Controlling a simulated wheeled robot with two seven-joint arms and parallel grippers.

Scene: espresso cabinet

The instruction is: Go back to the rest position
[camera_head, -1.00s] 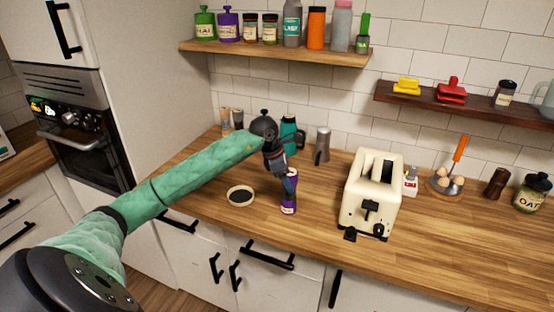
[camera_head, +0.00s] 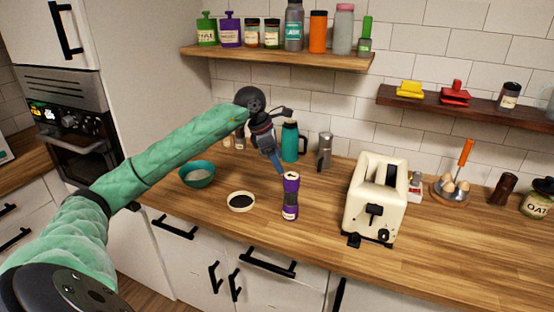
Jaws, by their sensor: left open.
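My left arm reaches in from the left over the counter. My left gripper (camera_head: 277,163) is open and points down, above and slightly left of an open purple container (camera_head: 290,199), apart from it as far as I can tell. The container stands upright on the wooden counter. A round dark-topped lid or dish (camera_head: 241,201) lies flat on the counter to its left. My right gripper is not in view.
A teal bowl (camera_head: 197,174) sits left of the lid. A teal flask (camera_head: 290,141) and a steel pot (camera_head: 324,151) stand behind the gripper. A cream toaster (camera_head: 374,203) stands to the right. Shelves (camera_head: 280,55) hang above. The counter's front middle is clear.

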